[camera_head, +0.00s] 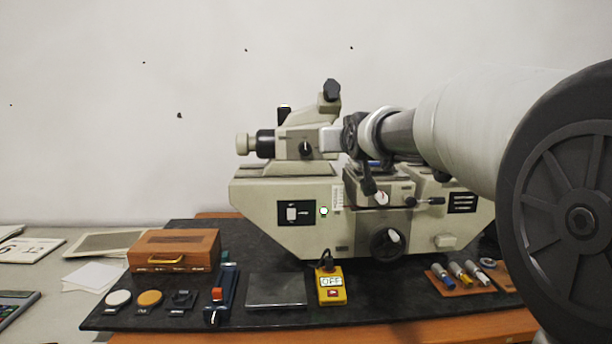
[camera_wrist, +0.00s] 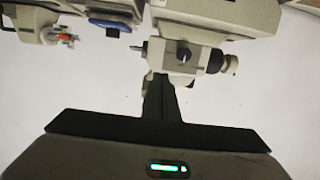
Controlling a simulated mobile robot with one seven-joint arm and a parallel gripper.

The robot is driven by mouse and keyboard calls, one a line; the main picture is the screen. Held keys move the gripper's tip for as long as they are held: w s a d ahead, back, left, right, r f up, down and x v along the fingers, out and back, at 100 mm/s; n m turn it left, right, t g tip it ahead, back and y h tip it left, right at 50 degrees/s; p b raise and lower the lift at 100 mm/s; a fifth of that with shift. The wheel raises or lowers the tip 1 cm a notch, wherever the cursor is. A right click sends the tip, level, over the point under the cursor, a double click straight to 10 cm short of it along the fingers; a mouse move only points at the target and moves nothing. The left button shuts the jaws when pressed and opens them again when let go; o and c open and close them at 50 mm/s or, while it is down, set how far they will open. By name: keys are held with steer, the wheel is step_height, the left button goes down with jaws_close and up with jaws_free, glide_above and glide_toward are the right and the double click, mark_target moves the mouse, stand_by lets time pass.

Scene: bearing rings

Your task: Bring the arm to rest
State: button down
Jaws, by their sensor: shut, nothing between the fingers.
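In the wrist view my gripper (camera_wrist: 160,78) has its dark fingers together, with nothing visible between them. They stretch from the wide dark gripper body, which carries a lit green light. In the head view my arm reaches in from the right edge, with its big dark joint close to the camera. Its far end is in front of the upper part of a beige machine (camera_head: 270,205). I cannot pick out the fingertips clearly there. The machine also shows upside down in the wrist view (camera_wrist: 215,12), beyond the fingers. I cannot tell the gap between them.
A dark mat (camera_head: 235,318) under the machine holds a wooden box (camera_head: 175,249), a grey plate (camera_head: 277,290), a yellow OFF switch box (camera_head: 331,287) and two round pads. Several markers lie on a tray (camera_head: 458,288) at right. Papers (camera_head: 93,277) lie at left.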

steer(key=s+f+g, duration=0.3)
steer(key=s+f, duration=0.5)
steer(key=s, duration=0.5)
steer(key=s+f+g, duration=0.4)
steer(key=s+f, duration=0.4)
steer(key=s, duration=0.5)
steer(key=s+f+g, duration=0.3)
steer(key=s+f, duration=0.5)
steer(key=s, duration=0.4)
step_height(320, 180, up, 23)
steer(key=s+p, duration=0.2)
steer(key=p, duration=2.2)
steer(key=shift+d, duration=0.25)
